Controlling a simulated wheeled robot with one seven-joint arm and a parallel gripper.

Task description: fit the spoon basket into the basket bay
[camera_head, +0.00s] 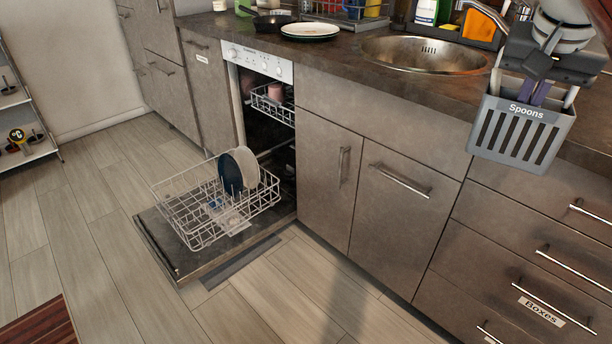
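The dishwasher's upper rack (272,105) holds a pinkish cup. The counter carries a sink (424,54), stacked plates (310,30), a pan (270,22) and bottles. Drawers and bar handles (400,180) line the front. The floor before the cabinets is clear; a shelf (22,140) stands left.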

